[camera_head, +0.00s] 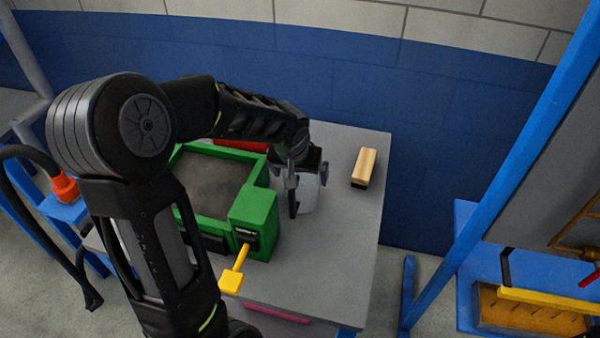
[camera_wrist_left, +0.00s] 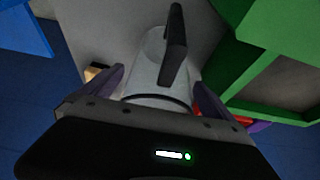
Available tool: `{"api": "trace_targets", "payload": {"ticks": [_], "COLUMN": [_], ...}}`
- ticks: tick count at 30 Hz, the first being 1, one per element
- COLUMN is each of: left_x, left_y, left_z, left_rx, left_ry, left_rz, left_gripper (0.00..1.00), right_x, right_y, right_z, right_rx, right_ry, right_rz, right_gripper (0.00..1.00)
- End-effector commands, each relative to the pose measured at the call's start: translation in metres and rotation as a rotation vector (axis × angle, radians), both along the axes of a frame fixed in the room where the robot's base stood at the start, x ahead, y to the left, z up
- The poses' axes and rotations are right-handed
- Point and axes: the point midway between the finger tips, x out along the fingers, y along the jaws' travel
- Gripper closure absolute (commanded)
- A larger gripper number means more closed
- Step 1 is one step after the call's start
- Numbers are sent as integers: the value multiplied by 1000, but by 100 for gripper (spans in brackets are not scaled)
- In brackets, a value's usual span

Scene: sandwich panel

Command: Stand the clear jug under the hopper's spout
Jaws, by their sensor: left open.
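The clear jug (camera_head: 309,192) stands on the grey table, just right of the green hopper (camera_head: 184,205). Its dark handle (camera_wrist_left: 175,45) shows over its pale body (camera_wrist_left: 148,72) in the left wrist view. My left gripper (camera_head: 300,172) is at the jug, partly covering it in the head view. In the left wrist view its open fingers (camera_wrist_left: 160,90) lie on either side of the jug; I cannot tell whether they touch it. The hopper has a green box (camera_head: 254,212) with a yellow lever (camera_head: 233,275) at its front right. I cannot make out the spout. My right gripper is not in view.
A wooden-coloured block (camera_head: 364,168) lies on the grey table (camera_head: 340,240) right of the jug. A red object (camera_head: 240,146) lies behind the hopper. The table's right front is clear. A blue frame post (camera_head: 490,165) stands further right, by a brush-like yellow-handled item (camera_head: 550,300).

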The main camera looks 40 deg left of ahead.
Motion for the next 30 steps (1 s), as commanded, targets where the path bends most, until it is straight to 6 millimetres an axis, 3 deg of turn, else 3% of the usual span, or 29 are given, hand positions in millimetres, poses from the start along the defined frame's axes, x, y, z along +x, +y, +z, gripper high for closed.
{"api": "trace_targets", "payload": {"ticks": [18,30], "left_x": [-38,-43], "left_y": [-14,-15], "left_z": [100,111], "left_rx": [0,0], "left_ry": [-4,0], "left_rz": [0,0], "left_gripper": [0,0], "right_x": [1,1], "right_y": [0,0], "right_z": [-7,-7], "right_rx": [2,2], "right_ry": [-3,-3], "right_rz": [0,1], "right_gripper": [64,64]}}
